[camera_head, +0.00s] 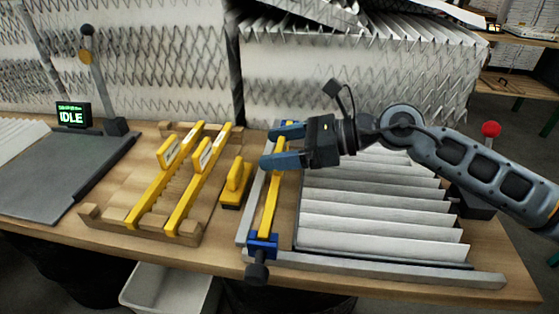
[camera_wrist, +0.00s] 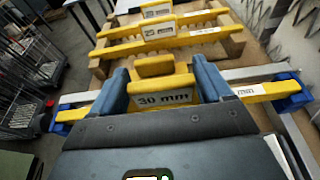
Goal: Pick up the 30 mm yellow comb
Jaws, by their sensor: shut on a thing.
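The 30 mm yellow comb (camera_head: 269,208) is a long yellow bar lying along the left side of the filter frame, with a blue clamp (camera_head: 263,245) at its near end and another blue piece (camera_head: 287,126) at its far end. In the wrist view, its raised handle (camera_wrist: 165,98) carries a "30 mm" label. My gripper (camera_head: 267,148) has its blue fingers on either side of this handle, and they also show in the wrist view (camera_wrist: 163,84). It is shut on the handle. The fingers hide part of the comb in the head view.
Two other yellow combs (camera_head: 152,190) (camera_head: 200,185) lie on a wooden rack (camera_head: 185,239) at left. A small yellow block with a dark base (camera_head: 236,181) stands close beside the frame. White pleats (camera_head: 380,222) fill the frame to the right. A screen (camera_head: 72,116) reads IDLE.

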